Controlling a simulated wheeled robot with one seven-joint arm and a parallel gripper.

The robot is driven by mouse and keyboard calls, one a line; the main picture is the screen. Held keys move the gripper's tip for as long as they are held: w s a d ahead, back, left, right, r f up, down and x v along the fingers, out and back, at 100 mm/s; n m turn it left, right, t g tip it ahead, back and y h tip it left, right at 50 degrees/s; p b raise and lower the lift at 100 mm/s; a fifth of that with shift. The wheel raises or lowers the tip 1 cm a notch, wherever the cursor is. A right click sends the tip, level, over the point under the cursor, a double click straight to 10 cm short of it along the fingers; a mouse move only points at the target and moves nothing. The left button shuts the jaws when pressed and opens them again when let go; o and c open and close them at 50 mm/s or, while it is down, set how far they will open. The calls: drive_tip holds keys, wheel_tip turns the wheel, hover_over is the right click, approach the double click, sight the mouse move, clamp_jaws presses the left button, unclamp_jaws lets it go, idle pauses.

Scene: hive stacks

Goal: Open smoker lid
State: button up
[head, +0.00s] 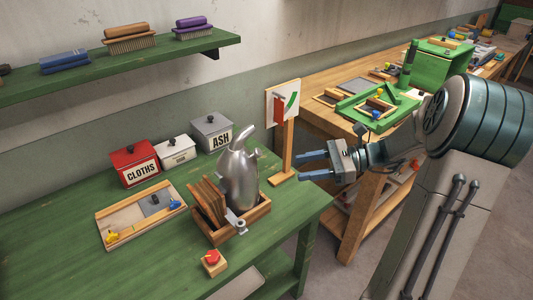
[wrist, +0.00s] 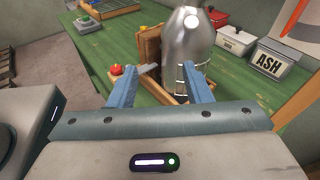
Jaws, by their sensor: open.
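The smoker (head: 238,178) is a shiny metal can with a tapered, spouted lid (head: 240,141) on top, and wooden bellows boards (head: 208,200) at its left. It stands upright in a shallow wooden tray (head: 262,209) on the green table. The lid looks shut. My gripper (head: 312,164) is open and empty, to the right of the smoker and apart from it, its blue fingers pointing left. In the wrist view the smoker (wrist: 188,50) shows beyond and between the open fingers (wrist: 162,88); its top is cut off by the frame edge.
A red CLOTHS box (head: 136,164), a small white box (head: 176,151) and a grey ASH box (head: 212,131) stand behind. A signboard on a post (head: 284,105) rises close behind my gripper. A red-knobbed block (head: 213,262) sits at the table's front. A shelf (head: 120,62) hangs above.

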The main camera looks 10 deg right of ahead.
sight(261, 153)
drive_tip(key=w+d+m+t+y, duration=0.2)
drive_tip(key=w+d, duration=0.1)
drive_tip(key=d, duration=0.1)
drive_tip(key=x, duration=1.3)
drive_tip(key=shift+a+r+p, duration=0.35)
drive_tip(key=shift+r, duration=0.05)
clamp_jaws()
